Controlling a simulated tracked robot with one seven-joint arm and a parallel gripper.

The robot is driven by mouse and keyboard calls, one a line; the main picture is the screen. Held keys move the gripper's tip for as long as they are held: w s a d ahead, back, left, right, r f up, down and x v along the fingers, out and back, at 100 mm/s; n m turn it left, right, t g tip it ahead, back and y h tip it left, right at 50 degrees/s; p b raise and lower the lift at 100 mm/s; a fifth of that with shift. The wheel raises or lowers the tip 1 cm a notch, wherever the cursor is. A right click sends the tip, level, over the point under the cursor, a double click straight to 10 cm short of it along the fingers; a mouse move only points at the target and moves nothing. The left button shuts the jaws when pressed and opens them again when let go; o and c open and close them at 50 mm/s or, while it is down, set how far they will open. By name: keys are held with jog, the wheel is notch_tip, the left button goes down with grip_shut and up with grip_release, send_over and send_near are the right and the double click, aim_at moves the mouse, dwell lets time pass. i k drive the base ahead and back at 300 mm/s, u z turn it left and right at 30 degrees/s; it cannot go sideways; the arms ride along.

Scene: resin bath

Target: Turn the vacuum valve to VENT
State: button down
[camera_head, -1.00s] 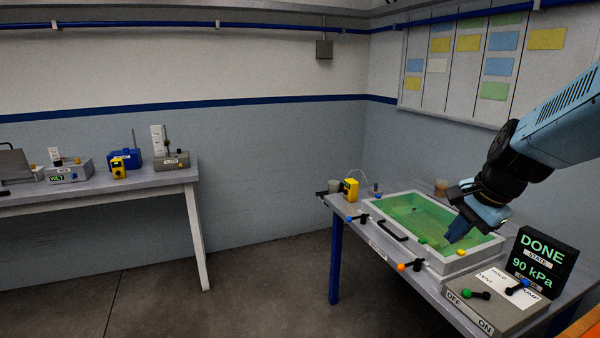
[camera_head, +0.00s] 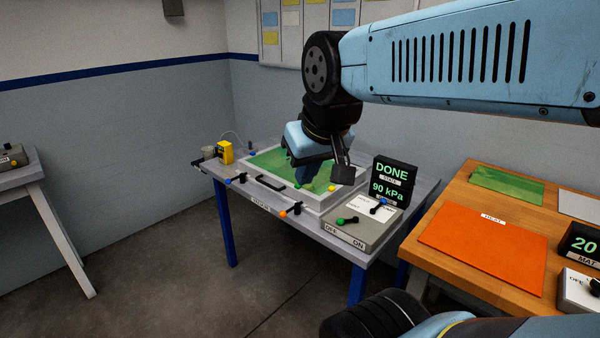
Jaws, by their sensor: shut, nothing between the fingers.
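The grey control box (camera_head: 362,229) stands at the front right of the bath bench. Its white label plate carries a black lever with a blue tip (camera_head: 383,201), the vacuum valve, pointing to the right. The plate's lettering is too small to read clearly now; the earlier frame shows the lever by PUMP. A green-tipped lever (camera_head: 348,220) sits in front, by the OFF and ON labels. The display (camera_head: 392,178) reads DONE and 90 kPa.
A yellow device (camera_head: 225,152) stands at the back left. A wooden table (camera_head: 460,190) with an orange heat mat (camera_head: 485,240) is at right. Open floor lies in front.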

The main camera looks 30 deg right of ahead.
aim_at(382, 201)
jog(key=u, duration=1.5)
jog(key=i, duration=0.05)
jog(key=z, duration=2.8)
